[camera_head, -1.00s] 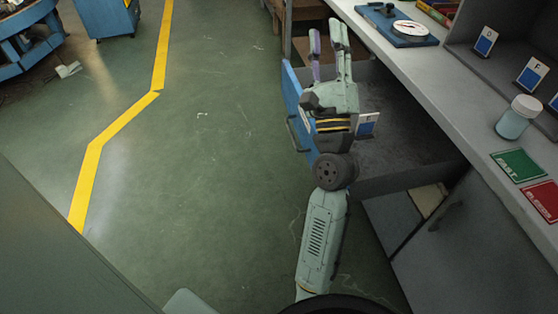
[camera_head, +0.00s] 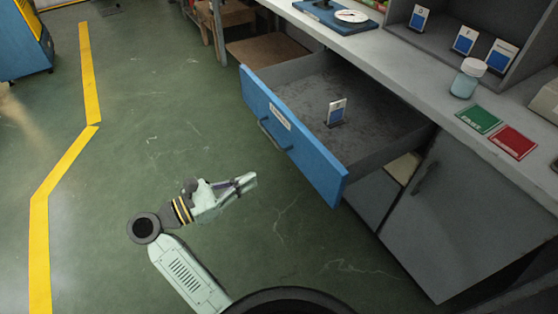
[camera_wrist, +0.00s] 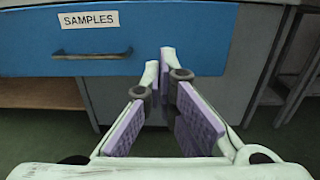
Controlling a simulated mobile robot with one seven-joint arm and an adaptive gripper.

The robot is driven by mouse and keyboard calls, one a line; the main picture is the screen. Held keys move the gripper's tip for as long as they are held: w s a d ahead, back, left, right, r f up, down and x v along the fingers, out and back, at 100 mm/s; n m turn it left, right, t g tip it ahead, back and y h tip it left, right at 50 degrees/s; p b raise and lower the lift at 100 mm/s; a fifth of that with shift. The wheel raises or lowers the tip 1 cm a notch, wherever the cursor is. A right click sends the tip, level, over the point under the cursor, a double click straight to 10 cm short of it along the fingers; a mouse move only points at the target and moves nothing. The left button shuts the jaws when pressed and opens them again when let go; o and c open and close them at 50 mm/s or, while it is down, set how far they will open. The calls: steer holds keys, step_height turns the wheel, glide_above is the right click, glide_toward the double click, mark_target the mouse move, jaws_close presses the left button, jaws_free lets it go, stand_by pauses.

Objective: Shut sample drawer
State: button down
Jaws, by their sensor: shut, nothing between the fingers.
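The sample drawer (camera_head: 322,166) stands pulled out from under the counter, with a blue front, a dark handle and a label. In the wrist view the blue drawer front (camera_wrist: 190,38) carries the label "SAMPLES" above its handle (camera_wrist: 92,54).
The grey counter (camera_head: 400,62) above holds a jar (camera_head: 468,78), a green card (camera_head: 478,118), a red card (camera_head: 513,141) and a shelf with several cards. A grey cabinet door (camera_head: 450,215) is below right. The green floor (camera_head: 170,110) at left is clear.

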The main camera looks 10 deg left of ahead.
steer(key=p, duration=0.4)
glide_toward(306, 156)
steer(key=x, duration=0.5)
steer(key=shift+w+d+r, duration=0.1)
steer(key=shift+d+r, duration=0.05)
steer(key=shift+r, duration=0.1)
steer(key=shift+p+x, duration=0.3)
steer(key=shift+x, duration=0.5)
steer(key=shift+f, duration=0.15)
steer(key=b+x, duration=0.1)
steer(key=x, duration=1)
steer(key=b+x, duration=0.2)
steer(key=x, duration=0.9)
steer(key=b+x, duration=0.2)
steer(key=x, duration=1)
steer(key=shift+s+d+f, duration=0.2)
steer(key=shift+f, duration=0.2)
steer(key=shift+w+d, duration=0.25)
steer(key=shift+r, duration=0.15)
